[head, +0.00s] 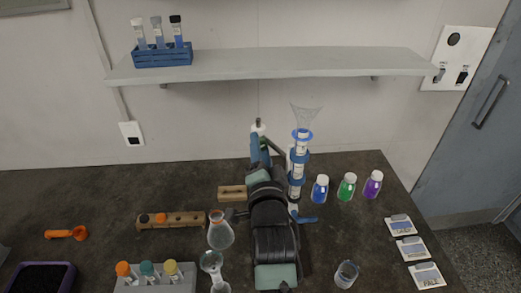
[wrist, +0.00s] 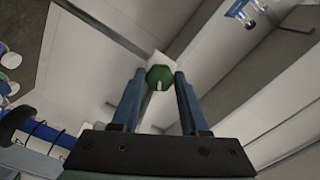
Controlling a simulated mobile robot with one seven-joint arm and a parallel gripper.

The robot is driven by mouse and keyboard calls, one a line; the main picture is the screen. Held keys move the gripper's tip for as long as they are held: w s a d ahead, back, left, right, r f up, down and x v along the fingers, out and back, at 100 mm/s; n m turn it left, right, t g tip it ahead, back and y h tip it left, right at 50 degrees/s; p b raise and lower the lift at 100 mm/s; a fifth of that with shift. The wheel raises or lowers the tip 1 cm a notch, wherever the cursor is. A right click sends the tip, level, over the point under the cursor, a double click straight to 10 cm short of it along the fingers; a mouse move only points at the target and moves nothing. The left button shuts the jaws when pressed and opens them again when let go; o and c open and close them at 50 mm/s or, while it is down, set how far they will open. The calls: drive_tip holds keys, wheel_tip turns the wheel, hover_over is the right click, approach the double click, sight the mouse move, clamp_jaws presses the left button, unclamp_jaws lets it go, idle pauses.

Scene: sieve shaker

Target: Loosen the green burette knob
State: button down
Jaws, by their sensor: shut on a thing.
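The green burette knob (wrist: 159,76) shows in the wrist view between the two blue fingers of my gripper (wrist: 161,80), near their tips. The fingers are shut on it, one on each side. In the head view a little of the green knob (head: 263,140) shows beyond my arm, and most of it is hidden. The burette (head: 298,165) stands upright just right of my arm, with blue clamps and a clear funnel (head: 307,116) on top. Whether the knob has turned cannot be told.
Three capped bottles, blue (head: 320,189), green (head: 346,187) and purple (head: 372,184), stand right of the burette. A round flask (head: 220,235) is close left of my arm. A beaker (head: 346,274) stands at the front right. A shelf (head: 270,64) runs above the bench.

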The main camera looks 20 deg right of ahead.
idle(0.3)
drive_tip(key=shift+c, duration=2.2)
unclamp_jaws()
drive_tip(key=b+v, duration=0.3)
drive_tip(key=v, duration=1)
drive_tip(key=shift+b, duration=0.35)
